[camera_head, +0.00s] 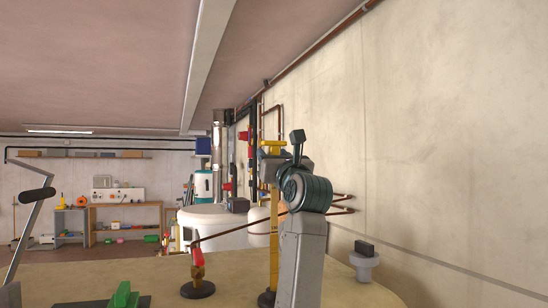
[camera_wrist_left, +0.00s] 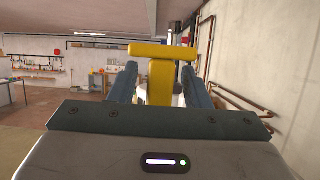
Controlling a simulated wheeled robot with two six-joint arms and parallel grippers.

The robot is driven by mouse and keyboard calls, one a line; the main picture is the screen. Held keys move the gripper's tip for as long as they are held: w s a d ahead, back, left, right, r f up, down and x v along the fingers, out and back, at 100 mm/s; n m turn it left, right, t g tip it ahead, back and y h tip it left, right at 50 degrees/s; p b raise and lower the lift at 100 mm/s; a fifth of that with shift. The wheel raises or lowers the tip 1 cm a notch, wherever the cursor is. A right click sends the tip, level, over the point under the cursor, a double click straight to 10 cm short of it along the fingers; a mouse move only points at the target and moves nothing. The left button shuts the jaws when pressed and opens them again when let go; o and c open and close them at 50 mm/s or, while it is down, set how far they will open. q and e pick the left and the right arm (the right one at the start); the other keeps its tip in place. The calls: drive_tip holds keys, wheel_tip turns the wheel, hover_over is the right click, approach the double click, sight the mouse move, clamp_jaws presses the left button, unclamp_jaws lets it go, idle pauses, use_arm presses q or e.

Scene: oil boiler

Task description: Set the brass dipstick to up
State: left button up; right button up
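The yellow brass dipstick (camera_head: 273,225) stands upright in the head view, its foot on the tan rounded top (camera_head: 235,295) in front of me. Its T-shaped handle (camera_head: 272,143) is high above that surface. My left gripper (camera_head: 284,163) is beside the upper dipstick, partly hidden by my wrist. In the left wrist view, the dipstick's yellow stem (camera_wrist_left: 162,85) stands between the two blue-grey fingers (camera_wrist_left: 160,80), its crossbar (camera_wrist_left: 162,51) beyond them. Gaps show beside the stem, so the gripper looks open around it. My right gripper is not in view.
A red-handled fitting (camera_head: 197,263) on a black base stands left of the dipstick. A grey cap with a black top (camera_head: 364,262) is at the right, near the wall. A green block (camera_head: 123,295) and a grey lever with a black grip (camera_head: 37,195) are at the left.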

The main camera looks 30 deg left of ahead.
use_arm(q)
drive_tip(key=shift+s+d+f+b, duration=0.15)
drive_tip(key=shift+d+f+b, duration=0.1)
drive_tip(key=shift+b, duration=0.05)
drive_tip(key=b+v, duration=0.6)
drive_tip(key=v, duration=0.4)
drive_tip(key=shift+s+r, duration=0.15)
drive_tip(key=shift+r, duration=0.05)
